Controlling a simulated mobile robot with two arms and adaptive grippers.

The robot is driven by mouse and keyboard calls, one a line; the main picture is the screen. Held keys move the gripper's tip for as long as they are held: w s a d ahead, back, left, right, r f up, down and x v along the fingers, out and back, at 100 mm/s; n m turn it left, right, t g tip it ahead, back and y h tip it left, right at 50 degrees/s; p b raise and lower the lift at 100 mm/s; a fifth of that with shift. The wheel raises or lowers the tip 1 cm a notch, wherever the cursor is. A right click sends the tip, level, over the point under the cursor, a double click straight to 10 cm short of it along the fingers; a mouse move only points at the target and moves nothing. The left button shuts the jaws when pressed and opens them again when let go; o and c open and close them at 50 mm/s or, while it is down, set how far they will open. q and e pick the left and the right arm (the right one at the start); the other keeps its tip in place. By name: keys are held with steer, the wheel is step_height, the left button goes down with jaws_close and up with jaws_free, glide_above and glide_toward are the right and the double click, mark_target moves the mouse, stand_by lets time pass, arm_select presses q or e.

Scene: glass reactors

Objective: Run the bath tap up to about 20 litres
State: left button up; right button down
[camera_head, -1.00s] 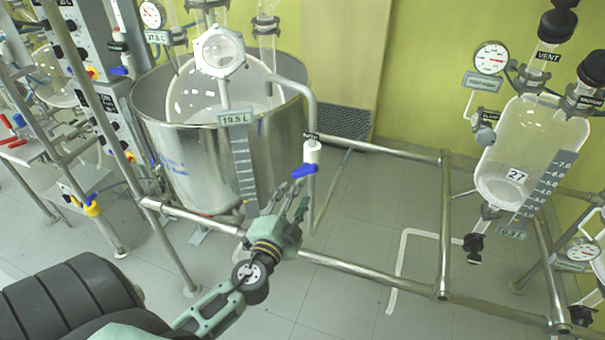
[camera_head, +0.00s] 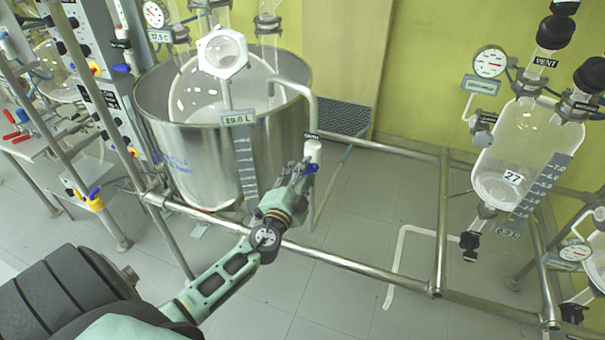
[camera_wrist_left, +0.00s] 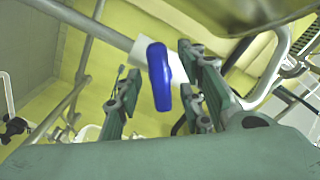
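The bath tap is a white valve body (camera_head: 312,150) on a bent steel pipe at the right side of the steel bath (camera_head: 205,150). Its blue lever (camera_head: 311,169) is partly hidden by my left gripper (camera_head: 300,172). In the left wrist view the blue lever (camera_wrist_left: 159,76) stands between the spread fingers of my left gripper (camera_wrist_left: 155,95), closer to the right-hand finger. Whether a finger touches it, I cannot tell. The bath's readout (camera_head: 239,118) shows about 19.6 L, its last digit blurred. My right gripper is not in view.
A horizontal steel rail (camera_head: 340,262) runs below the tap and close to my left arm. A glass vessel marked 27 (camera_head: 512,150) hangs on the frame at right. A clear vessel with a hexagonal flange (camera_head: 222,52) stands in the bath.

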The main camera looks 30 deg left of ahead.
arm_select(q)
steer(key=c, duration=0.7)
jaws_close()
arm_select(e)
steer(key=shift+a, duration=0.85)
arm_select(q)
steer(key=shift+m, duration=0.3)
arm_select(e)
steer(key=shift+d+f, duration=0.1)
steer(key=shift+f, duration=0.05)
arm_select(q)
steer(key=shift+r+m+b, duration=0.15)
steer(key=shift+m+b, duration=0.2)
steer(key=shift+m, duration=1.25)
steer(key=shift+r+m+b, duration=0.1)
steer(key=shift+m+b, duration=0.25)
steer(key=shift+m, duration=1.25)
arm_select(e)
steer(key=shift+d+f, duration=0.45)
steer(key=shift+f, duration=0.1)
arm_select(q)
steer(key=shift+a, duration=0.1)
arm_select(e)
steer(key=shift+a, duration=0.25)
arm_select(q)
steer(key=o, duration=0.7)
jaws_free()
